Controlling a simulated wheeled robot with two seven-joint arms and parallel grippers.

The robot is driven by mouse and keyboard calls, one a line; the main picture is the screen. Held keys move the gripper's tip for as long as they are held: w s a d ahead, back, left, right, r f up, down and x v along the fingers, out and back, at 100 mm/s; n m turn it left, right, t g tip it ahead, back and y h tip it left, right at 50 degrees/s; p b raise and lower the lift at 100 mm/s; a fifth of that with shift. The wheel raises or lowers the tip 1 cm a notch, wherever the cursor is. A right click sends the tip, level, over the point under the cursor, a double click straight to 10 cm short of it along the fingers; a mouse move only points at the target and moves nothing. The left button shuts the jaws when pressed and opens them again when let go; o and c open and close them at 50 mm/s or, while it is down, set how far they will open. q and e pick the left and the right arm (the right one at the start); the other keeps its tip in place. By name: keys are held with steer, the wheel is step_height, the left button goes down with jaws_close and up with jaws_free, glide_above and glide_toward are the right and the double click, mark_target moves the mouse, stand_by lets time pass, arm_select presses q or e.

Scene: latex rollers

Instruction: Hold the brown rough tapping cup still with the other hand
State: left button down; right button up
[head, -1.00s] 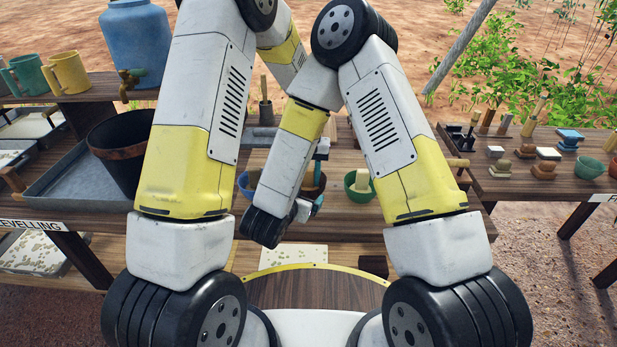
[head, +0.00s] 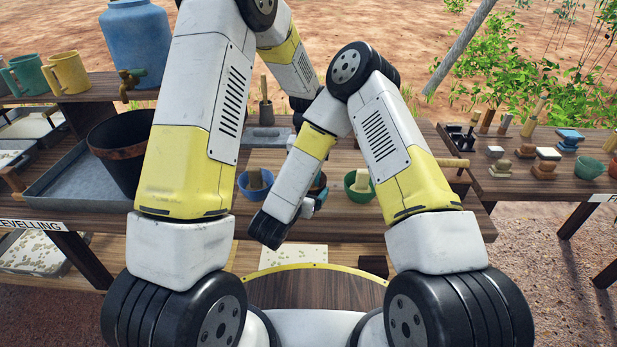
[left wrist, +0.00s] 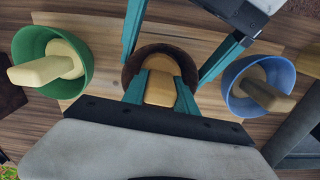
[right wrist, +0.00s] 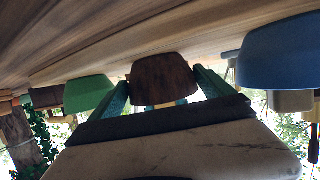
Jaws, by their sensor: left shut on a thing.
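The brown rough tapping cup (left wrist: 128,68) stands on the wooden table with a tan wooden block (left wrist: 160,88) in it. My left gripper (left wrist: 160,97) is shut on this block from above, in the left wrist view; my arm hides it in the head view. In the right wrist view the cup (right wrist: 162,80) shows upside down between the spread teal fingers of my right gripper (right wrist: 163,84). They stand one on each side of it; I cannot tell whether they touch it. In the head view the cup (head: 320,182) is mostly hidden behind my right forearm.
A green bowl (head: 352,192) and a blue bowl (head: 248,191), each holding a wooden block, stand close on either side of the cup. A dark bucket (head: 118,150) sits in a grey tray (head: 60,186) at left. A side table with small tools is at right.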

steer(key=shift+x, duration=1.2)
steer(key=shift+d, duration=0.1)
arm_select(q)
steer(key=shift+a, duration=0.1)
arm_select(e)
steer(key=c, duration=0.9)
steer(key=shift+o, duration=0.2)
steer(key=shift+c, duration=1)
steer(key=shift+s+f, duration=0.1)
arm_select(q)
steer(key=c, duration=1.1)
jaws_free()
